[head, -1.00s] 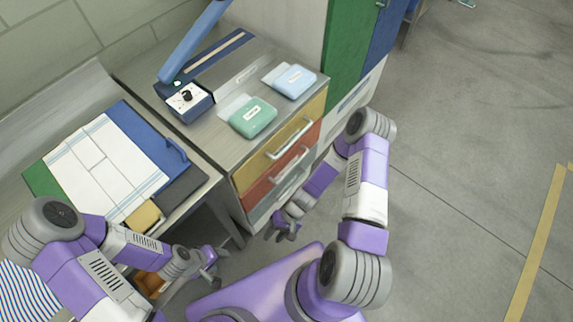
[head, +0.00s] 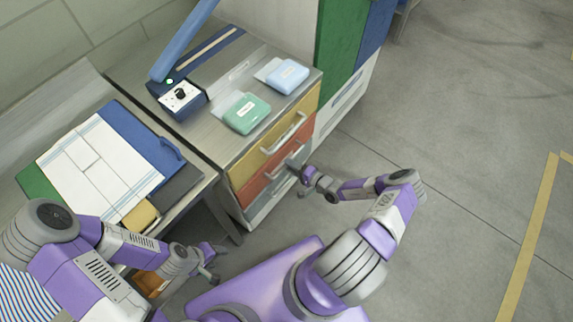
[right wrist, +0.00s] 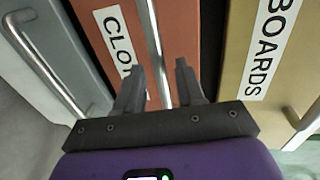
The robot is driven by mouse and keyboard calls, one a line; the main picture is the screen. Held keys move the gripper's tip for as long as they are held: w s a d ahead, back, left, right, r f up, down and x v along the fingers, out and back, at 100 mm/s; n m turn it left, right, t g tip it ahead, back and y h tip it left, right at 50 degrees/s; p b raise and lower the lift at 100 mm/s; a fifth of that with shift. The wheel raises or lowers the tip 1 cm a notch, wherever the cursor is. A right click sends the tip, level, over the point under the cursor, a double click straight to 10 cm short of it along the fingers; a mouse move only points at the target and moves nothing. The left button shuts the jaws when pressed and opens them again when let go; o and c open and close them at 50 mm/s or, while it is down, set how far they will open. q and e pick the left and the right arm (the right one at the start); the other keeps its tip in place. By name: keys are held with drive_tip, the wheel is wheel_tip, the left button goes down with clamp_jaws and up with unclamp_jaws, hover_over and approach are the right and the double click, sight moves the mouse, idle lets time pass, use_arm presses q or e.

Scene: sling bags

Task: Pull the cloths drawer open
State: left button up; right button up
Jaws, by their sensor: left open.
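The red cloths drawer (head: 256,188) is the middle drawer of the cabinet and looks shut, flush with its neighbours. In the right wrist view its red front (right wrist: 182,30) carries a partly hidden label reading "CLO". Its metal bar handle (right wrist: 152,40) runs between the two fingers of my right gripper (right wrist: 161,80). Those fingers are apart, one on each side of the bar, and do not look closed on it. In the head view my right gripper (head: 298,170) is at the drawer front. My left gripper (head: 212,262) is open and empty, low beside the bench.
The yellow boards drawer (head: 300,118) is above and a grey drawer (head: 268,205) below, each with a handle. On the cabinet top are a green pack (head: 247,113), a blue pack (head: 287,76) and a blue sealing machine (head: 180,95). Floor to the right is clear.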

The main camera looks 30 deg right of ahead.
drive_tip(key=shift+x, duration=1.4)
drive_tip(key=shift+a, duration=0.1)
clamp_jaws()
